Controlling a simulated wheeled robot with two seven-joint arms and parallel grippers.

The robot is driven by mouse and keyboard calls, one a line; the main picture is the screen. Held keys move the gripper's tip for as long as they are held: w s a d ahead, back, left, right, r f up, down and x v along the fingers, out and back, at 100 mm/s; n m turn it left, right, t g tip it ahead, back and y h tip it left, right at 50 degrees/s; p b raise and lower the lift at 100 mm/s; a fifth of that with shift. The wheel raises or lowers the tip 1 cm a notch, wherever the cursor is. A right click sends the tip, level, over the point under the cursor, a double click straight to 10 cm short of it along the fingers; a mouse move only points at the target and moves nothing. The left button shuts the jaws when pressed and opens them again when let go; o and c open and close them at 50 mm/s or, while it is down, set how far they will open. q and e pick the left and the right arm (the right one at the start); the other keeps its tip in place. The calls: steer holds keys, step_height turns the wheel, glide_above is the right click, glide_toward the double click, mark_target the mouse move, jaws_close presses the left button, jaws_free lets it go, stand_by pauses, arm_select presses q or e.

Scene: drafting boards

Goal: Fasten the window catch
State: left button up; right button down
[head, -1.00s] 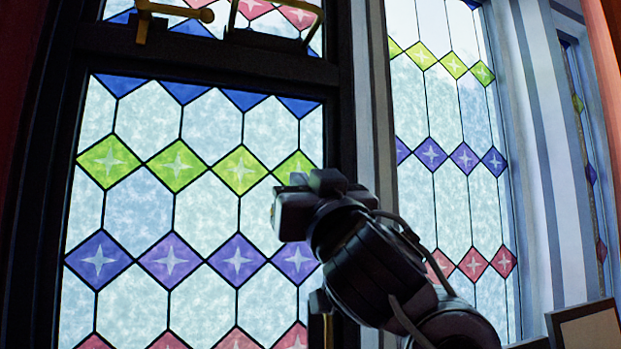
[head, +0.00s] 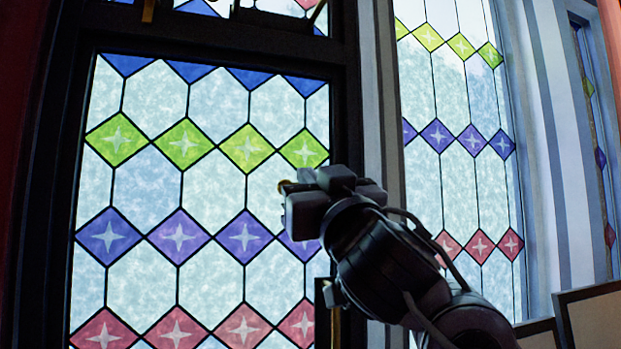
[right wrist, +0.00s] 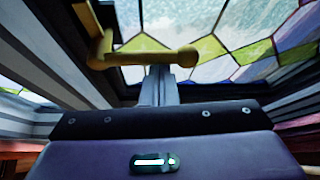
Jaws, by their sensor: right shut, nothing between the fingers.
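The brass window catch (right wrist: 145,58) shows in the right wrist view as a bar lying across the picture with a rounded right end and an arm rising at its left. My right gripper (right wrist: 158,76) is shut and empty, its fingers reaching up to the bar; I cannot tell whether they touch. In the head view my right gripper (head: 303,205) is in front of the right side of the dark-framed stained-glass window (head: 145,185). A small brass tip (head: 285,187) shows at its left edge; the rest is hidden behind the gripper. My left gripper is not in view.
A dark crossbar (head: 200,38) runs above the lower window, with more brass fittings (head: 150,9) at the top. A second stained-glass window (head: 455,140) stands to the right. Framed boards (head: 592,318) are at the lower right.

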steer(key=shift+f+n+y, duration=0.3)
steer(key=shift+n+y, duration=0.3)
steer(key=shift+n, duration=0.2)
steer(key=w+d+f+n+g+y+p, duration=0.1)
steer(key=n+g, duration=0.3)
steer(key=n, duration=0.5)
steer(key=d+f+n+g+y+p, duration=0.3)
steer(key=d+f+n+g+p, duration=0.1)
steer(key=n, duration=0.4)
steer(key=shift+w+f+n+g+p, duration=0.35)
steer(key=shift+n+g, duration=0.05)
steer(key=shift+g, duration=0.3)
steer(key=shift+d, duration=0.15)
steer(key=b+v, duration=0.3)
steer(key=v, duration=0.4)
steer(key=shift+s+d+b, duration=0.25)
steer(key=shift+b, duration=0.15)
steer(key=shift+f, duration=0.1)
